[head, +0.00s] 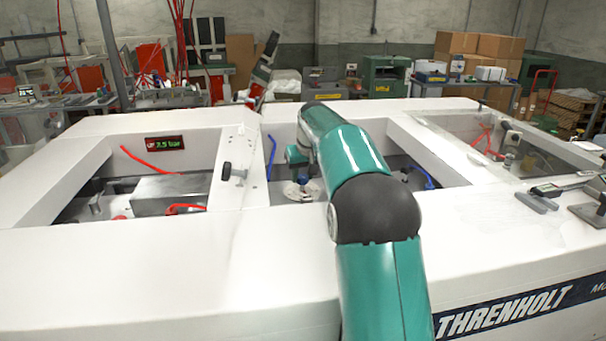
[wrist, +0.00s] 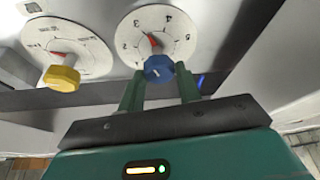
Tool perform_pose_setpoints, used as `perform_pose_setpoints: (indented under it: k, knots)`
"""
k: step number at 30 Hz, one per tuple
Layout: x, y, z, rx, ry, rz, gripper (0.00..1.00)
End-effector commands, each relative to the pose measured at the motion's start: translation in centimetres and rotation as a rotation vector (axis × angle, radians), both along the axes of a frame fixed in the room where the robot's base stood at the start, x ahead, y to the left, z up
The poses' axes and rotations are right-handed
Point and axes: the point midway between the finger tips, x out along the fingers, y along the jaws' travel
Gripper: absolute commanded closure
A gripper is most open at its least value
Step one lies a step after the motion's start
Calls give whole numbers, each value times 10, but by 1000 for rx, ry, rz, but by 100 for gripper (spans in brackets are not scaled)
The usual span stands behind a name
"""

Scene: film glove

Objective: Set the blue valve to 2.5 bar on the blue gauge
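The blue valve (wrist: 158,69) is a small blue knob below a round white gauge face (wrist: 178,30) in the wrist view. Numbers 2 to 5 show on this face, and its red pointer points up and left, close to the 3. My gripper (wrist: 161,77) has one finger on each side of the blue valve, both tips against its sides with no clear gap. In the head view my gripper (head: 302,176) reaches down into the middle bay at the blue valve (head: 303,182), above a white disc (head: 292,197).
A yellow knob (wrist: 62,78) on a second white dial (wrist: 88,50) sits left of the blue valve. White walls (head: 235,165) divide the bays. Blue hoses (head: 271,157) run nearby.

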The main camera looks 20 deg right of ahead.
Motion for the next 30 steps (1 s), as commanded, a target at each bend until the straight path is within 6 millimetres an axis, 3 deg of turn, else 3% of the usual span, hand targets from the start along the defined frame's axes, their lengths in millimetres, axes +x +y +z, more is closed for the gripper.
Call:
perform_pose_setpoints:
  k: [1, 3, 14, 20, 30]
  knots:
    - [0, 0, 0, 1, 0, 0, 57]
    - [0, 0, 0, 1, 0, 0, 45]
    - [-1, 0, 4, 0, -1, 0, 45]
    - [-13, 0, 32, 0, -3, 0, 45]
    - [-41, 0, 100, -1, -4, 0, 45]
